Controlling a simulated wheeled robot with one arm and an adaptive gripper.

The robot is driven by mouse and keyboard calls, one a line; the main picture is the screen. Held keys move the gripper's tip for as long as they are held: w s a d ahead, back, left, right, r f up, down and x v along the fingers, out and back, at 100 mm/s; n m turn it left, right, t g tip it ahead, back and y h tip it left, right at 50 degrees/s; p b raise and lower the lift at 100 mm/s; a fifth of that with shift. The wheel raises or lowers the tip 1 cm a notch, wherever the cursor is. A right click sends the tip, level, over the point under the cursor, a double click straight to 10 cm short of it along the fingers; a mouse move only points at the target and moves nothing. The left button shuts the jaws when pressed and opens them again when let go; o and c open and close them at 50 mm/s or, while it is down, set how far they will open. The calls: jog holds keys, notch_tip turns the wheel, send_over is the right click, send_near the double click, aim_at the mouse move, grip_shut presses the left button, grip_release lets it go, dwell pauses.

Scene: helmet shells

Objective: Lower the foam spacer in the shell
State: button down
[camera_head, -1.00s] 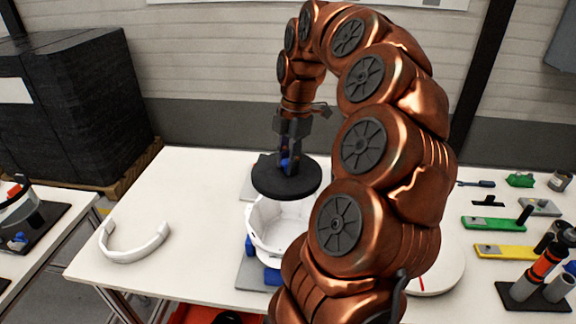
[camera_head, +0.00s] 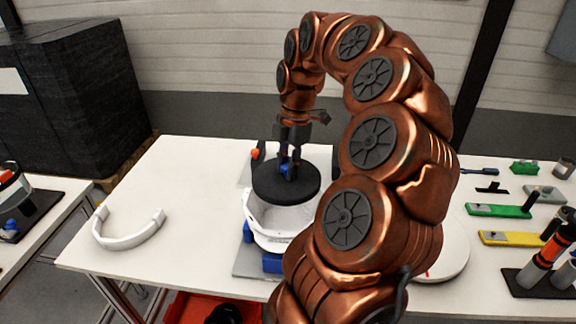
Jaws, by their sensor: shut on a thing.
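The foam spacer is a thick dark round disc (camera_head: 286,186) with a blue grip piece at its middle. My gripper (camera_head: 290,168) points down and is shut on the spacer at that blue piece. The white helmet shell (camera_head: 282,222) sits open side up, directly under the spacer. The disc lies at the height of the shell's rim and covers most of its opening. I cannot tell how far the disc is inside the rim. My arm hides the right side of the shell.
The shell rests on a grey plate with blue blocks (camera_head: 272,262). A white curved band (camera_head: 128,232) lies on the left of the table. Green (camera_head: 498,210) and yellow (camera_head: 510,239) tools lie at the right. A red bin (camera_head: 190,308) is below the front edge.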

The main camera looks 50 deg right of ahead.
jog(key=shift+f, duration=0.1)
dwell(0.3)
jog(key=shift+s+a+f+b, duration=0.1)
jog(key=shift+f+b, duration=2.95)
jog(key=shift+f, duration=1.9)
jog(key=shift+s+a+f, duration=0.1)
jog(key=shift+f, duration=0.2)
jog(key=c, duration=1.1)
grip_release()
jog(key=shift+c, duration=0.2)
jog(key=shift+o, duration=1.4)
jog(key=shift+r, duration=0.2)
jog(key=shift+r, duration=0.1)
